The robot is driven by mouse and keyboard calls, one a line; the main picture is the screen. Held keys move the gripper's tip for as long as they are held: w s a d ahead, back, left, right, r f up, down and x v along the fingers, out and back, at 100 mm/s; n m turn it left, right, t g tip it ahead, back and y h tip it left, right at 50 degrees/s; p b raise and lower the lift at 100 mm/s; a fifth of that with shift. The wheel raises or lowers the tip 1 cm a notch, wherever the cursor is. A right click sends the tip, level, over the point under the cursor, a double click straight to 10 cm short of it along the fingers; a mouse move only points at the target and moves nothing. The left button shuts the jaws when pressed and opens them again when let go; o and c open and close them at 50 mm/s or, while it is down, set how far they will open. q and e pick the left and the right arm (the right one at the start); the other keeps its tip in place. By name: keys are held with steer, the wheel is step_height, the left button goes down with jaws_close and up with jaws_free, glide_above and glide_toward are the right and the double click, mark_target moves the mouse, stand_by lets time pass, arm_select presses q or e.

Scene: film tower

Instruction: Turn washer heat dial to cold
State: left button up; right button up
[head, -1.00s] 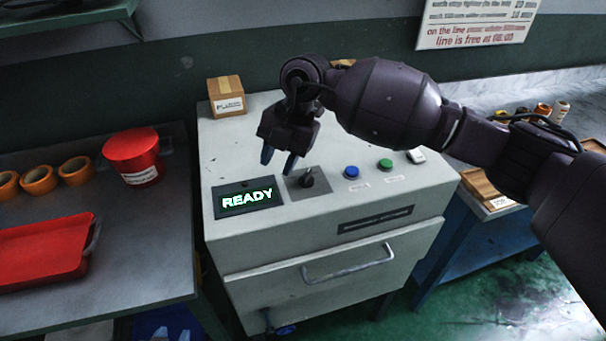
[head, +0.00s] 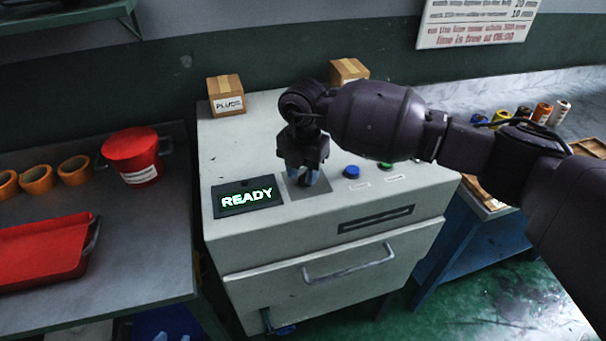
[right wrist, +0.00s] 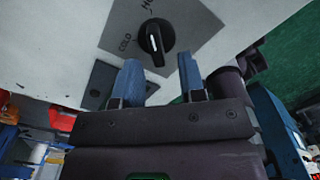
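The heat dial (right wrist: 155,38) is a black knob with a white mark, on a grey plate (right wrist: 190,22) on top of the washer (head: 245,150). In the right wrist view, a COLD label is left of the knob and a partly cut-off label is above it. The white mark runs roughly up and down the picture, not toward COLD. My right gripper (head: 303,178) is over the dial and mostly hides it in the head view. Its blue fingers (right wrist: 161,66) are apart with nothing between them; the knob shows just beyond the tips. My left gripper is out of view.
A READY display (head: 248,197) is left of the dial; a blue button (head: 351,172) and a partly covered green button are right. Two cardboard boxes (head: 226,95) stand at the washer's back. Side tables hold a red pot (head: 132,157), a red tray (head: 45,250) and spools.

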steer(key=shift+f, duration=0.55)
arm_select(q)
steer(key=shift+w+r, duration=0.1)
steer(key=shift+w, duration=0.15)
arm_select(e)
steer(key=shift+c, duration=0.4)
jaws_close()
